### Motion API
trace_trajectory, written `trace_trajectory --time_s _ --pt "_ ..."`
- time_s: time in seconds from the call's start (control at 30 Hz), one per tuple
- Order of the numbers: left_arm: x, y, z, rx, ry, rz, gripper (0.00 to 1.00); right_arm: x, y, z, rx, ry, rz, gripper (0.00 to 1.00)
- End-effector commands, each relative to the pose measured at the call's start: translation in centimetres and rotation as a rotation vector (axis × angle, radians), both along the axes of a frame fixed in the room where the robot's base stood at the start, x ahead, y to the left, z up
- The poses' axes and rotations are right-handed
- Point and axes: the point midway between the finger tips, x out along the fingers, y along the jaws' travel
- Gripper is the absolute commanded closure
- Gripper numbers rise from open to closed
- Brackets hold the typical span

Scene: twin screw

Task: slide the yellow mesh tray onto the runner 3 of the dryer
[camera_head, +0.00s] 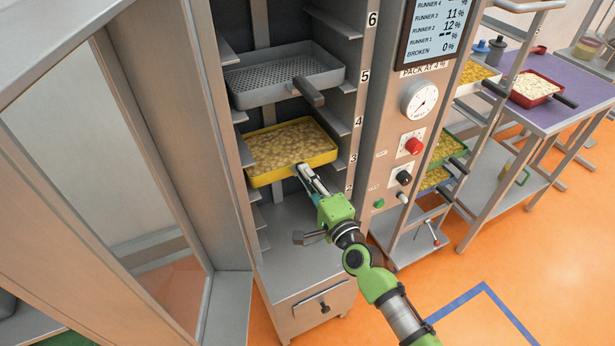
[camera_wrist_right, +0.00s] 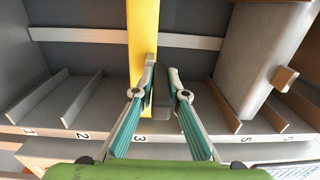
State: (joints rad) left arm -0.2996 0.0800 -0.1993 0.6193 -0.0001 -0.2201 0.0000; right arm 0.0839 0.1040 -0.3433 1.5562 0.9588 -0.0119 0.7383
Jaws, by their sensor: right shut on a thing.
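The yellow mesh tray (camera_head: 262,178), filled with pale pieces, is inside the open dryer (camera_head: 285,225), close to the number 3 mark. My right gripper (camera_head: 306,170) is at the tray's front, shut on its handle, which is mostly hidden by the fingers. In the right wrist view the tray shows edge-on as a yellow band (camera_wrist_right: 143,38), with my right gripper (camera_wrist_right: 161,80) at its front end. It lies between the runners marked 2 and 5. Whether its sides rest on runner 3 (camera_head: 341,166) cannot be told. My left gripper is out of view.
A grey perforated tray (camera_head: 285,73) sits above, near mark 5, its handle (camera_head: 308,90) sticking out. The dryer's open door (camera_head: 150,150) stands at the left. The control panel (camera_head: 405,150) is at the right, near a rack and a purple-topped table (camera_head: 570,95).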

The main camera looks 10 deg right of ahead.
Motion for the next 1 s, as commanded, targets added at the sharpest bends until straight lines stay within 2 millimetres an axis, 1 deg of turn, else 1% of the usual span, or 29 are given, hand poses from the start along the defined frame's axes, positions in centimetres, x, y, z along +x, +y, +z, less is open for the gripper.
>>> trace_trajectory --time_s 0.03,1.0 --pt "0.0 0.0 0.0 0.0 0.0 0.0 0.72 0.1 0.0 0.3 0.002 -0.007 -0.002 1.0" --pt "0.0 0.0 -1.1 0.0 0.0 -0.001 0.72 0.1 0.0 -0.8 0.001 -0.007 -0.002 1.0"
